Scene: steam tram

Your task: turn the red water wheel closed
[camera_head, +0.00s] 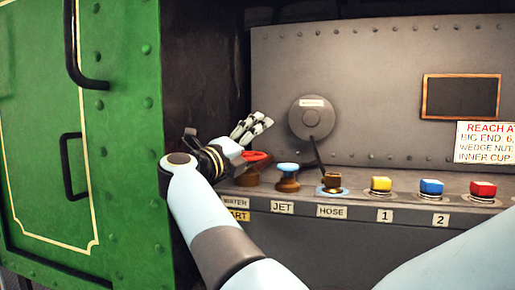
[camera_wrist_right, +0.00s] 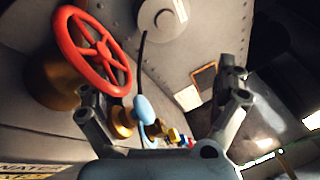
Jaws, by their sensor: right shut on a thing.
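The red water wheel (camera_head: 254,156) sits on a brass base at the left end of the control shelf, above a label reading WATER. In the right wrist view the wheel (camera_wrist_right: 92,50) is a spoked red ring at upper left. My right gripper (camera_head: 256,127) is at the wheel, its fingers pointing up and right. The exact contact is partly hidden. My left gripper is not in view.
A blue-topped JET knob (camera_head: 287,172) stands just right of the wheel. The HOSE lever (camera_head: 332,184) and yellow (camera_head: 381,184), blue (camera_head: 431,187) and red (camera_head: 483,189) buttons follow along the shelf. A green riveted panel (camera_head: 120,120) stands close on the left.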

